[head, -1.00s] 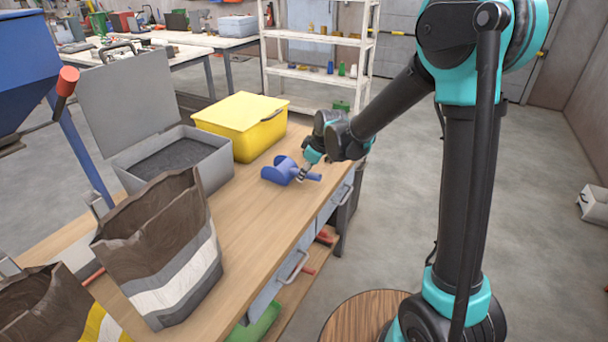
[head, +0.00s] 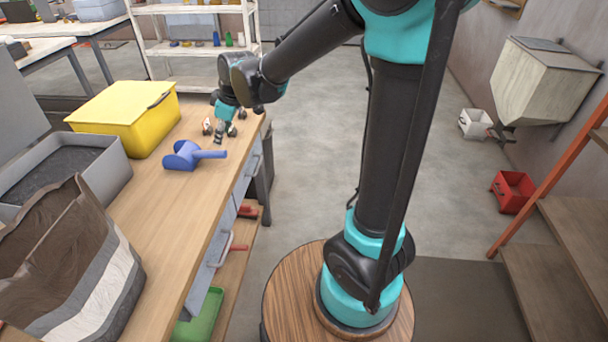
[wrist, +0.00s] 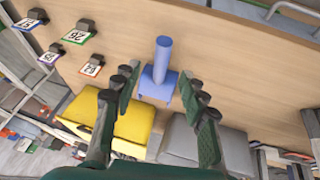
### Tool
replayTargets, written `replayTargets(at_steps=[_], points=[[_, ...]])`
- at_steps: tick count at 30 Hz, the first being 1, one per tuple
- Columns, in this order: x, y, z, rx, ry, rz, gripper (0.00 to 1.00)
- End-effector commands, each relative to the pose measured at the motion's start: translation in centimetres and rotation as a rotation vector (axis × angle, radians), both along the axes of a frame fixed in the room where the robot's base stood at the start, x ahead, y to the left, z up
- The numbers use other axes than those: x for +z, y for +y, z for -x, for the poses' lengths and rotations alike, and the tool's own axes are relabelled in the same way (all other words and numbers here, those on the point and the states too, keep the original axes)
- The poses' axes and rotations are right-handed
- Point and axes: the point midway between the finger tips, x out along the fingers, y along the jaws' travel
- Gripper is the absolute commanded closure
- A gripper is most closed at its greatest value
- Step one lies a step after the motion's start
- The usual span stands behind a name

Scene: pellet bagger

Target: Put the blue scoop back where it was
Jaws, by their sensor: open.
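The blue scoop (head: 184,156) lies on the wooden bench top, in front of the yellow box. Its handle points right, toward the bench edge. In the wrist view the scoop (wrist: 162,66) shows between and beyond my fingers, handle pointing up the picture. My gripper (head: 219,136) is just beyond the scoop's handle end in the head view, apart from it. In the wrist view my gripper (wrist: 160,90) has its fingers spread wide with nothing held. Its exact height over the bench is hard to tell.
A brown paper bag (head: 75,255) stands at the near left. Several black pieces with numbered tags (wrist: 77,35) sit on the bench near my gripper.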

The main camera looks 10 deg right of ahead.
Motion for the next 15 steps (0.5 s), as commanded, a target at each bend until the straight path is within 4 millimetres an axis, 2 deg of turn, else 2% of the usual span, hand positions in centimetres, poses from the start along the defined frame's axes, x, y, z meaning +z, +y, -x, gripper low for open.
replayTargets(at_steps=[1, 5, 6, 9, 12, 15], points=[[-0.4, -2.7, 0.8, -0.073, 0.012, -0.004, 0.57], [-2.4, -11.0, 4.3, -0.353, 0.059, -0.029, 0.57], [-3.2, -13.6, 5.8, -0.451, 0.073, -0.039, 0.57], [-5.3, -19.2, 10.0, -0.687, 0.104, -0.065, 0.57], [-7.3, -23.2, 13.9, -0.89, 0.125, -0.093, 0.57], [-8.9, -25.7, 17.0, -1.039, 0.138, -0.114, 0.57]])
